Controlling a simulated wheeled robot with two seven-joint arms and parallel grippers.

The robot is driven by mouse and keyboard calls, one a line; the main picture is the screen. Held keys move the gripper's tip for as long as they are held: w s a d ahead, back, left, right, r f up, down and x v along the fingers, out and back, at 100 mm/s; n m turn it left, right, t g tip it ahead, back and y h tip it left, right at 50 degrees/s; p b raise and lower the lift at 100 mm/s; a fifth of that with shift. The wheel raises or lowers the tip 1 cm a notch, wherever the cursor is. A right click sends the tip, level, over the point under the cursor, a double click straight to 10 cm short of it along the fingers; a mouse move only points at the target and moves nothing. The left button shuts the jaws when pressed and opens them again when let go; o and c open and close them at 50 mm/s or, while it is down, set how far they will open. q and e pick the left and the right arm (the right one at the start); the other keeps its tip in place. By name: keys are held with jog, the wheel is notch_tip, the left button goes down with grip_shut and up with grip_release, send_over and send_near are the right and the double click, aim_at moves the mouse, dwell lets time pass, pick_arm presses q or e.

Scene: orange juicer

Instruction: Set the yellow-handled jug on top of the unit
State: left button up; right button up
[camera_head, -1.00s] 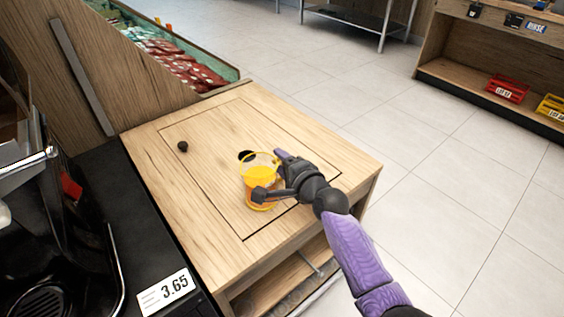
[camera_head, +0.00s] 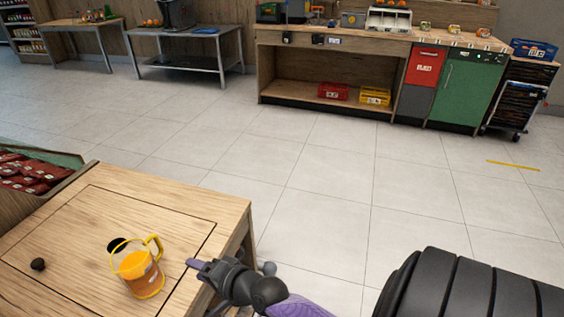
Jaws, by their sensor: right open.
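The yellow-handled jug (camera_head: 141,279), clear with a yellow rim and orange contents, stands upright on the wooden top of the unit (camera_head: 186,206). Its handle (camera_head: 157,246) points to the far right side. My right gripper (camera_head: 204,284) is open and empty, just right of the jug and apart from it, at the right edge of the wooden top. Its nearer finger is partly cut off or hidden at the bottom of the picture. My left gripper is not in view.
A dark round knob (camera_head: 38,264) and a black hole (camera_head: 116,244) are on the wooden top. A bin of red packets (camera_head: 25,172) adjoins it at the left. Open tiled floor (camera_head: 330,190) lies beyond, up to a long counter (camera_head: 335,40) at the back.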

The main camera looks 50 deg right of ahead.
jog(key=s+f+n+g+h, duration=0.1)
jog(key=s+f+n+g, duration=0.2)
jog(key=s+f, duration=0.45)
jog(key=s+f+n+g+h, duration=0.1)
jog(key=s+f+n+g, duration=0.3)
jog(key=f, duration=0.7)
jog(key=s+f+n+g, duration=0.2)
jog(key=s+f+n, duration=0.1)
jog(key=s, duration=0.7)
jog(key=s+d+f+n+g+h, duration=0.1)
jog(key=s+f+n+g, duration=0.2)
jog(key=s, duration=0.7)
jog(key=s+d+f+n+g, duration=0.1)
jog(key=s+f+n, duration=0.3)
jog(key=s, duration=0.6)
jog(key=shift+s+n+g, duration=0.25)
jog(key=shift+n+g, duration=0.25)
jog(key=shift+g, duration=0.4)
jog(key=shift+f, duration=0.1)
